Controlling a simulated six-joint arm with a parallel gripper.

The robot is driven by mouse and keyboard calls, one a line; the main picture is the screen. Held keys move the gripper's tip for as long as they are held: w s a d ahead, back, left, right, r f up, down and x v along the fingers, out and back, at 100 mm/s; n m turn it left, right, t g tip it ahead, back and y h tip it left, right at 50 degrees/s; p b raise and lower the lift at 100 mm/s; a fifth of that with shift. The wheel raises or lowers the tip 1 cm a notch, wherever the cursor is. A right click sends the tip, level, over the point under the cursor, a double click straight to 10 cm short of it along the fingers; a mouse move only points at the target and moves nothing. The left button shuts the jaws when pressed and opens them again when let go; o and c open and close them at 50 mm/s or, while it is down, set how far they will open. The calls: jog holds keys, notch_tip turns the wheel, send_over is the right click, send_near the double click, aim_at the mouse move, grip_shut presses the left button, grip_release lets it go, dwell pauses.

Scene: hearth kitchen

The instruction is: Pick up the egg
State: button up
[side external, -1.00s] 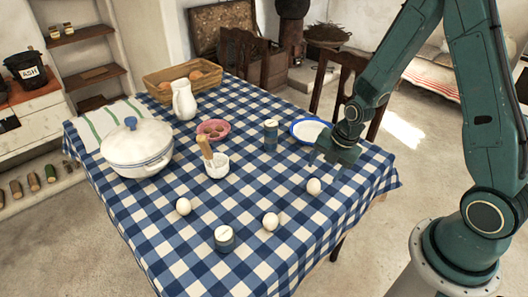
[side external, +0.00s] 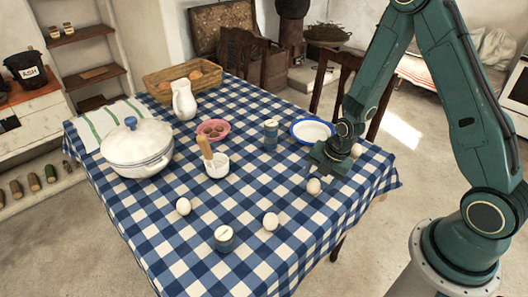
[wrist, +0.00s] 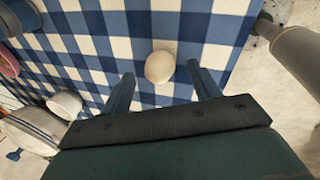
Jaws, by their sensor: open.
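A white egg (side external: 313,187) lies on the blue-and-white checked tablecloth, near the table's right side. In the wrist view the egg (wrist: 160,67) lies between the tips of my two spread fingers, with a gap on each side. My gripper (wrist: 161,71) is open and empty, pointing down at the cloth. In the side view my gripper (side external: 320,173) is just behind and above that egg. Two more white eggs lie apart on the cloth, one at the left (side external: 183,206) and one at the front (side external: 270,221). A pale rounded thing (side external: 357,150) shows partly behind my wrist.
A blue tin (side external: 225,239) stands at the front and another (side external: 271,135) farther back. A blue-rimmed plate (side external: 312,131) lies behind my gripper. A white mortar (side external: 217,166), pink dish (side external: 213,130), lidded pot (side external: 137,150), jug (side external: 184,102) and basket (side external: 170,84) stand farther left.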

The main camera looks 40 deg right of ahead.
jog(key=shift+x, duration=1.35)
jog(key=shift+c, duration=0.2)
jog(key=c, duration=0.8)
